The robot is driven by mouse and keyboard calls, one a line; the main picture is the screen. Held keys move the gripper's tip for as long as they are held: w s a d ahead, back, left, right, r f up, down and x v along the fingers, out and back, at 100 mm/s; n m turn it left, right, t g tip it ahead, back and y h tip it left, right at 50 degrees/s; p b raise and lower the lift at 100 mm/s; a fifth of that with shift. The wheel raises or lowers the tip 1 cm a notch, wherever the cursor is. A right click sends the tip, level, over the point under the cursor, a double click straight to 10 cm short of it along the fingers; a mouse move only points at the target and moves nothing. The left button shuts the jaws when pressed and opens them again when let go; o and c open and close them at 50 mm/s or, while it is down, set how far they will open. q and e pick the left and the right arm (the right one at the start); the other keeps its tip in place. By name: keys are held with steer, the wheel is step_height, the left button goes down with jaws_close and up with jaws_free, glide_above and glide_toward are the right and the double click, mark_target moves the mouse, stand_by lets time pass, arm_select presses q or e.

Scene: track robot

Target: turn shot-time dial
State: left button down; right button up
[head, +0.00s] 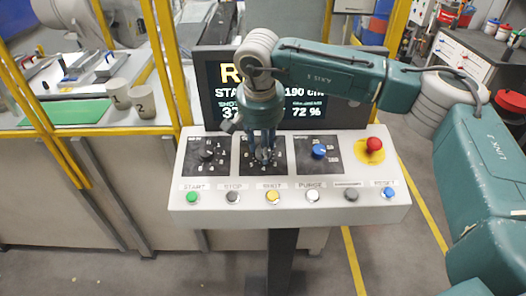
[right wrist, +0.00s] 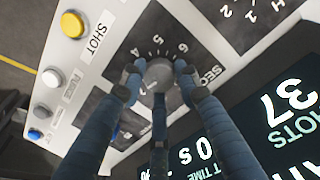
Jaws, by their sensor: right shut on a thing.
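The shot-time dial (right wrist: 159,75) is a round grey knob on a dark plate marked SEC, with numbers around it, in the right wrist view. My right gripper (head: 264,153) reaches down to the middle dark plate of the console in the head view. In the right wrist view its blue fingers are shut around the dial, with fingertips on opposite sides. In the head view the gripper hides most of the dial, and its pointer setting cannot be read. My left gripper is in neither view.
The white console (head: 385,206) also carries a black dial (head: 207,154) on the left, a blue knob (head: 319,151) and a red stop button (head: 374,145) on the right. A row of buttons, with yellow SHOT (head: 273,196), runs along the front. A screen (head: 222,75) stands behind.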

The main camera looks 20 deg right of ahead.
steer(key=shift+w+r+n+b, duration=0.1)
steer(key=shift+n+b, duration=0.25)
steer(key=shift+n, duration=0.55)
steer(key=o, duration=1.1)
steer(key=shift+o, duration=0.2)
step_height(320, 180, up, 12)
steer(key=s+a, duration=0.1)
steer(key=s, duration=0.1)
steer(key=shift+s, duration=0.2)
steer(key=shift+a, duration=0.1)
